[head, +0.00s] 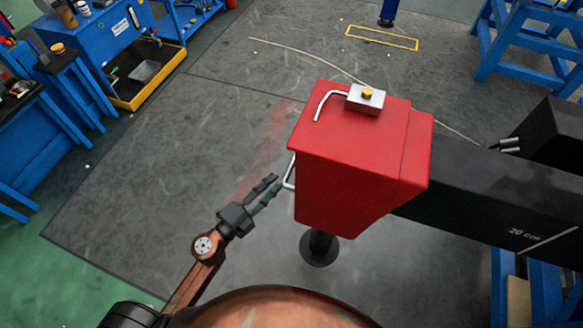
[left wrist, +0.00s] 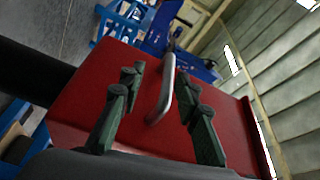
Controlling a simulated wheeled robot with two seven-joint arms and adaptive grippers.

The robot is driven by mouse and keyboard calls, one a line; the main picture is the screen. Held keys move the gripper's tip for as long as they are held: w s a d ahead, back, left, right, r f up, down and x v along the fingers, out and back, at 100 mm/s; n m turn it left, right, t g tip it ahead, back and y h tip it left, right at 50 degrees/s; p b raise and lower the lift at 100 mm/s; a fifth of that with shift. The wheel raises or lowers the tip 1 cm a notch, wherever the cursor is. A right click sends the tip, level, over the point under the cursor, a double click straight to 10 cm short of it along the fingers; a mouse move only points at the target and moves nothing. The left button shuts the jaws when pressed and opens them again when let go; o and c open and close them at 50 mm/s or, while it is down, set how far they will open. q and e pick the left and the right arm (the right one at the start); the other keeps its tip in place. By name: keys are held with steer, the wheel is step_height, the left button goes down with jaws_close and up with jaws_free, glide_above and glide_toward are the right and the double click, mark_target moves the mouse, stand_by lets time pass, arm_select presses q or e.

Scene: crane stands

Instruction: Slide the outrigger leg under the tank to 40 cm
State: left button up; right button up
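The red tank (head: 350,150) stands at the middle of the head view, with a bent white pipe and a silver cap block (head: 366,98) on top. The black outrigger leg (head: 470,205) runs right from it and bears a white line and "20 cm". A dark round foot (head: 320,247) shows below the tank. A metal handle (head: 288,172) is on the tank's left face; it also shows in the left wrist view (left wrist: 165,88). My left gripper (head: 273,184) is at this handle, its green-black fingers open on either side of it. I cannot tell whether they touch. My right gripper is not in view.
A blue workbench (head: 105,40) with a yellow-edged tray (head: 150,75) stands at the upper left. Blue trestles (head: 530,45) stand at the upper right. A yellow floor rectangle (head: 382,38) lies at the back. The grey floor left of the tank is clear.

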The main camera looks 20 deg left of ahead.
mark_target(290, 167)
arm_select(q)
steer(key=shift+m, duration=0.4)
steer(key=w+d, duration=0.1)
steer(key=w, duration=0.1)
steer(key=w+d+r+p, duration=0.1)
steer(key=w, duration=0.1)
steer(key=w+d+r, duration=0.1)
steer(key=w+d, duration=0.1)
steer(key=shift+w+r, duration=0.25)
steer(key=shift+w, duration=0.05)
steer(key=shift+c, duration=0.7)
jaws_close()
